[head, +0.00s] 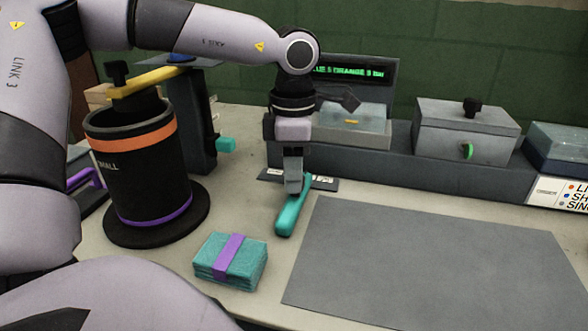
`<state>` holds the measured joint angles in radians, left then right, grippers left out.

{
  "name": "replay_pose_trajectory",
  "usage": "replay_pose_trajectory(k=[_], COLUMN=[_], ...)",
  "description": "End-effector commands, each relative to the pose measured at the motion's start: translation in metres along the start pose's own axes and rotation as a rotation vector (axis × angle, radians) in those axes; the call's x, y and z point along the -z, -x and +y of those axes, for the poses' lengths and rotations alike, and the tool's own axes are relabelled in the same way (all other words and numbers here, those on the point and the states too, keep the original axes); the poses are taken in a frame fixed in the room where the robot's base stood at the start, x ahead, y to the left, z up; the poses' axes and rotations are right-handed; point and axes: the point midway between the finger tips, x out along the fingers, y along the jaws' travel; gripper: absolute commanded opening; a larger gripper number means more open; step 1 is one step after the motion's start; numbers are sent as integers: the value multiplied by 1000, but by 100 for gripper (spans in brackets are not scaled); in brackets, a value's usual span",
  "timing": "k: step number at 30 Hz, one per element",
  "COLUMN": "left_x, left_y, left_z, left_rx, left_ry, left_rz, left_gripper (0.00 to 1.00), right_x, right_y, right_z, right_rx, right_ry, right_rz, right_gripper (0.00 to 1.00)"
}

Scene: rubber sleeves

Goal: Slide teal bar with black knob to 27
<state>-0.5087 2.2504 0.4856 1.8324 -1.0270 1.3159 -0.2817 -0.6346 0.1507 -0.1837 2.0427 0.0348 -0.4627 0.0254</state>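A teal bar (290,214) lies on the pale table, pointing toward me, with its far end at a dark plate (325,183) with white labels. I see no black knob on it; its far end is partly covered by my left gripper. The number 27 is not readable. My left gripper (293,188) points down with its fingertips at the bar's far end. The fingers overlap in this view, so I cannot tell whether they are shut on the bar. My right gripper is not in view.
A black cylinder (145,175) with orange and purple bands stands left, under a yellow bar (160,78) with a black knob. A teal stack (215,262) with a purple band lies in front. A grey mat (430,265) is bare. Grey boxes (462,135) line the back.

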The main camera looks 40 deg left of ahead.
Motion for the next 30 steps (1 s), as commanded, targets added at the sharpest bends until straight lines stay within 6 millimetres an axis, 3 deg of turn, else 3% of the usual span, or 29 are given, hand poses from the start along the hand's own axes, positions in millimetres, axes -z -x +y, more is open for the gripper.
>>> replay_pose_trajectory(k=[1, 2, 11, 24, 30], left_x=[0, 0, 0, 0, 0], left_y=[0, 0, 2, 63, 72], left_z=[0, 0, 0, 1, 0], left_rx=[0, 0, 0, -3, -1], left_ry=[-1, -1, 1, 1, 0], left_rz=[0, 0, 0, -1, -1], left_gripper=[52, 58, 58, 58, 58], right_x=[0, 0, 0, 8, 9], right_y=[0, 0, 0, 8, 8], right_z=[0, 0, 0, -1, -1], right_rx=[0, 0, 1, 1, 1], right_ry=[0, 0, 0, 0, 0], right_rz=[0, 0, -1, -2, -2], right_gripper=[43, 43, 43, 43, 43])
